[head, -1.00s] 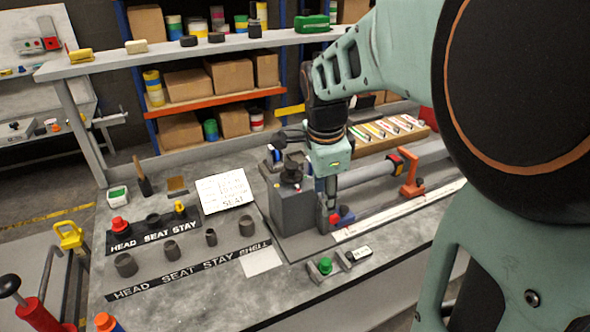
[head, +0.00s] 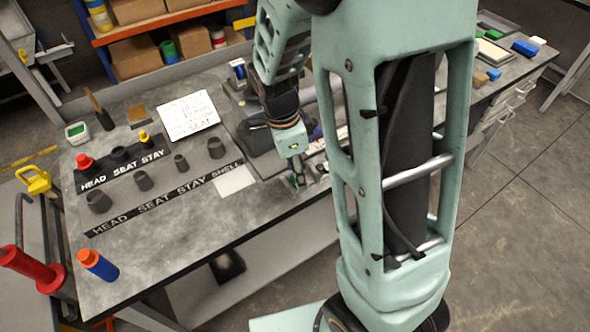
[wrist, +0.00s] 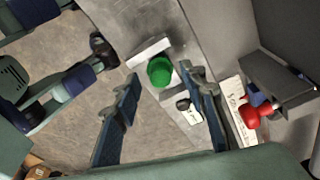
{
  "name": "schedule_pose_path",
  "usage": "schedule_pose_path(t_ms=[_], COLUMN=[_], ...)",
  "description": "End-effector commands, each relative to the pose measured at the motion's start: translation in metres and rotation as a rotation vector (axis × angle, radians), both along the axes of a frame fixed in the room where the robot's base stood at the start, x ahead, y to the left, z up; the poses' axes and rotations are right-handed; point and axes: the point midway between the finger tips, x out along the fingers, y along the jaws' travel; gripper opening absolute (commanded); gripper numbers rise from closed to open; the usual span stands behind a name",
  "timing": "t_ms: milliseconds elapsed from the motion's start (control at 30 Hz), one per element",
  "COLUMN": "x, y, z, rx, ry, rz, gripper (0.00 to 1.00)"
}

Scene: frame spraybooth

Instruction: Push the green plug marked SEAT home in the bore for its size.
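The green plug (wrist: 160,71) lies between the fingertips of my gripper (wrist: 160,84) in the wrist view, beside a pale bracket (wrist: 149,51). My gripper is open, with clear gaps on both sides of the plug. In the head view my gripper (head: 297,181) is low at the bench's front edge and mostly hides the plug. Several dark hollow collars stand behind a front strip (head: 160,200) lettered HEAD, SEAT, STAY, SHELL. A back strip (head: 122,167) reads HEAD, SEAT, STAY. The plug's own marking is not readable.
A red plug (head: 84,161) and a yellow plug (head: 144,137) stand at the back strip. A white written card (head: 188,115) lies behind the collars. A red part (wrist: 249,115) is right of my gripper.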

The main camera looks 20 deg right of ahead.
Motion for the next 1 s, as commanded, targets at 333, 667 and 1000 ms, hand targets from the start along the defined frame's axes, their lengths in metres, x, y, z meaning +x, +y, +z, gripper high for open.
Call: schedule_pose_path(t_ms=[333, 667, 1000], x=[0.001, 0.001, 0.001], y=[-0.003, -0.003, -0.003], z=[-0.018, -0.017, -0.017], rx=[0.000, 0.000, 0.000], ry=[-0.002, -0.002, -0.002], rz=[0.000, 0.000, 0.000], gripper=[0.39, 0.10, 0.05])
